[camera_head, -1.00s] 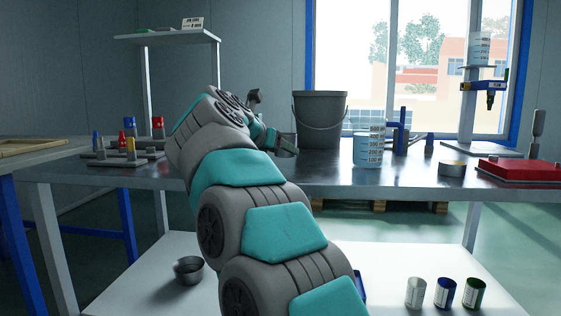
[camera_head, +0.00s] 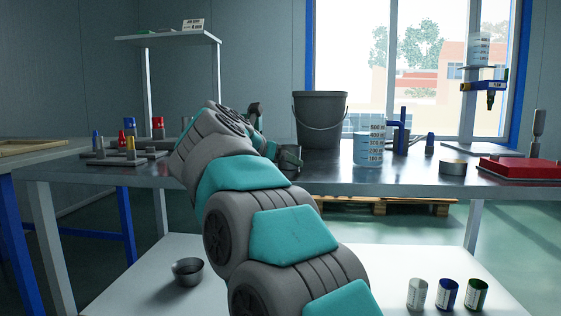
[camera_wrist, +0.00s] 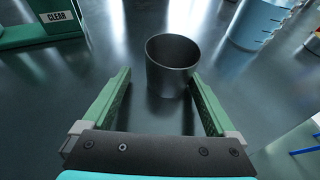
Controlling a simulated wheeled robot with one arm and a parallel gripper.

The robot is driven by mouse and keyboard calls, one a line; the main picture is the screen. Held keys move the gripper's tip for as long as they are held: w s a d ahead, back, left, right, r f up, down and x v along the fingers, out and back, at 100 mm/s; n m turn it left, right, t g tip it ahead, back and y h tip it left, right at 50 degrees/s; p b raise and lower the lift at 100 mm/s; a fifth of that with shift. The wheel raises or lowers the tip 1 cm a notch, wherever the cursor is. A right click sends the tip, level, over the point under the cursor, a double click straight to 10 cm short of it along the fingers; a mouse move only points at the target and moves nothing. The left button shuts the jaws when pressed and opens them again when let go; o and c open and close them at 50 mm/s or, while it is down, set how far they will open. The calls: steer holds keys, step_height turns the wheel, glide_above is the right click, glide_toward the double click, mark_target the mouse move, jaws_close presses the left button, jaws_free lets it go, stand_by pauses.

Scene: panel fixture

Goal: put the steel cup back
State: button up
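The steel cup (camera_wrist: 168,72) stands upright on the dark bench top in the wrist view, open side up and dark inside. My gripper (camera_wrist: 161,74) is open, with its two green fingers apart and the cup ahead, in line with the gap at the fingertips. The right fingertip overlaps the cup's right edge in the picture; I cannot tell whether they touch. In the head view my arm reaches over the bench and the cup is largely hidden around my gripper (camera_head: 288,158).
A grey bucket (camera_head: 320,122) and a graduated beaker (camera_head: 368,148) stand to the right on the bench; the beaker also shows in the wrist view (camera_wrist: 260,24). A green stand with a CLEAR label (camera_wrist: 58,22) is at far left. A dark bowl (camera_head: 188,272) and several cans are on the lower shelf.

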steer(key=shift+r+p, duration=0.25)
steer(key=shift+p, duration=0.05)
steer(key=v, duration=1.2)
